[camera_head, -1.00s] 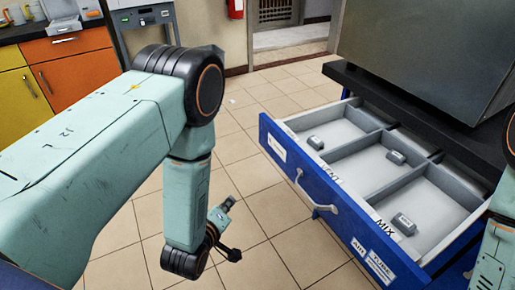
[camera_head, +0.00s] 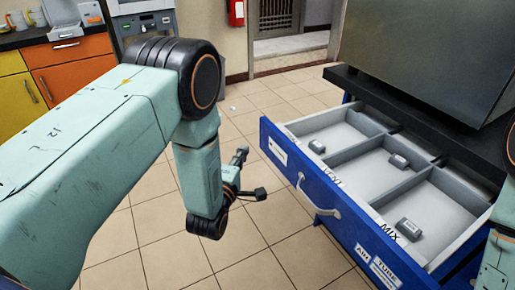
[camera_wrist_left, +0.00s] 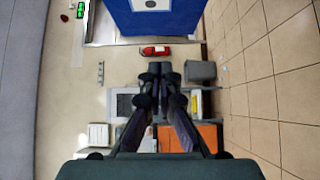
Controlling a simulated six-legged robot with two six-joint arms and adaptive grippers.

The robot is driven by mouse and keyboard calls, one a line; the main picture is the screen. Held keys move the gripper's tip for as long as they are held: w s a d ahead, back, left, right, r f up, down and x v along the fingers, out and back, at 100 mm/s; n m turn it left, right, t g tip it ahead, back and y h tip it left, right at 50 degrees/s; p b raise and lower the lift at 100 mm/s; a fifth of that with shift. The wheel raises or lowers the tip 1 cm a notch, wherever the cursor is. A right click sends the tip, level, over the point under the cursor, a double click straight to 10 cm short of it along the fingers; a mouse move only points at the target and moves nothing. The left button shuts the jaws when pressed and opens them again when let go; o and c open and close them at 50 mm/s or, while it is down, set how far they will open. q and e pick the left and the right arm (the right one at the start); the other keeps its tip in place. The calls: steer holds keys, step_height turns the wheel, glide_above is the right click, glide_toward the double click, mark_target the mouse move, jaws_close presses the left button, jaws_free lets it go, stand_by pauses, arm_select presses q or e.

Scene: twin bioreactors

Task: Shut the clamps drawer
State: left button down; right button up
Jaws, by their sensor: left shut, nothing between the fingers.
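A blue drawer (camera_head: 350,215) stands pulled out from under the dark worktop, at the right of the head view. Its grey tray has compartments, with a small grey clamp (camera_head: 398,160) in the middle one, another (camera_head: 409,229) in the near one and a third (camera_head: 317,146) in the far one. A pale curved handle (camera_head: 318,197) is on the blue front. My left gripper (camera_head: 243,152) is left of the drawer front, apart from it, shut and empty. Its closed fingers (camera_wrist_left: 165,72) also show in the left wrist view, below a blue panel (camera_wrist_left: 155,18). My right gripper is out of view.
A large grey metal box (camera_head: 425,60) stands on the dark worktop (camera_head: 370,92) above the drawer. Orange (camera_head: 75,62) and yellow cabinets stand at the far left. A red extinguisher (camera_head: 237,12) hangs on the back wall.

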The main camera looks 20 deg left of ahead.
mark_target(262, 136)
arm_select(q)
steer(key=shift+w+d+b, duration=0.25)
steer(key=shift+w+d, duration=0.2)
steer(key=shift+w, duration=0.4)
steer(key=shift+w+d+b, duration=0.2)
steer(key=shift+w+d, duration=0.25)
steer(key=shift+w, duration=0.35)
steer(key=shift+w+d+b, duration=0.25)
steer(key=shift+w+d, duration=0.2)
steer(key=shift+w, duration=0.4)
steer(key=shift+w, duration=0.15)
